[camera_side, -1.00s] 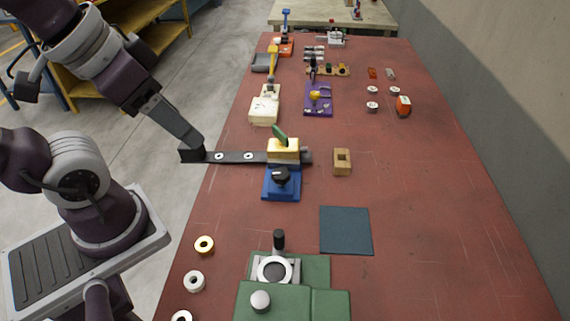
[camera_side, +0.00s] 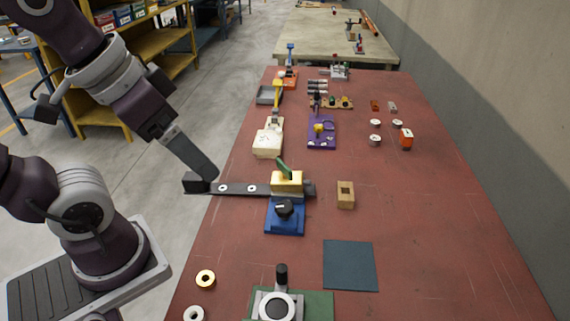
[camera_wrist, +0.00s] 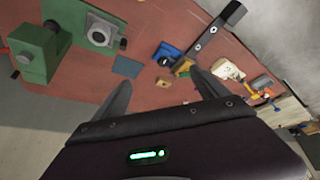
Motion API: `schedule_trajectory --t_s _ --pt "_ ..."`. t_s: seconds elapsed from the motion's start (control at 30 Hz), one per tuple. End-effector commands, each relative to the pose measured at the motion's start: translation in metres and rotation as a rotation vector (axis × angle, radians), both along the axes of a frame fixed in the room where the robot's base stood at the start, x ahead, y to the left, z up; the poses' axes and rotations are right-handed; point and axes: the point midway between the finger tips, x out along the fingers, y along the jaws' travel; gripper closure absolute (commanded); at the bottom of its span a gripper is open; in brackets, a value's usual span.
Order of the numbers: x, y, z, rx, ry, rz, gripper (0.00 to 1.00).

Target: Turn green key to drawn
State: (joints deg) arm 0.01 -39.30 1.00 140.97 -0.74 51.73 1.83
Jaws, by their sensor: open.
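The green key (camera_side: 283,167) stands up from the top of a yellow block (camera_side: 287,184), leaning up and to the left. The block sits behind a blue base (camera_side: 285,219) with a black knob (camera_side: 284,207). A black bar (camera_side: 237,189) with pale round spots runs left from the block past the table edge. In the wrist view the yellow block (camera_wrist: 182,66) lies beyond my fingers, and the key is too small to make out clearly. My gripper (camera_wrist: 162,80) is open and empty, its fingers apart. In the side view it points down near the bar's left end; contact cannot be told.
A wooden block with a square hole (camera_side: 346,195) stands right of the yellow block. A dark flat mat (camera_side: 349,265) and a green machine (camera_side: 318,306) lie nearer. A cream fixture (camera_side: 268,141) and purple fixture (camera_side: 321,134) stand farther back. The table's right side is mostly bare.

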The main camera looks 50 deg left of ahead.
Motion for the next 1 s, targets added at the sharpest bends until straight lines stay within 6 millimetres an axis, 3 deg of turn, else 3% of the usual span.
schedule_trajectory --t_s 0.17,0.3,0.43,0.6,1.0 --pt "0.090 0.014 0.002 -0.043 0.176 -0.052 0.15" --pt "0.173 0.042 -0.038 -0.041 0.314 -0.096 0.15" --pt "0.221 0.068 -0.088 -0.017 0.409 -0.134 0.15" --pt "0.244 0.084 -0.125 0.007 0.463 -0.165 0.15" --pt "0.244 0.082 -0.191 0.007 0.468 -0.168 0.15"
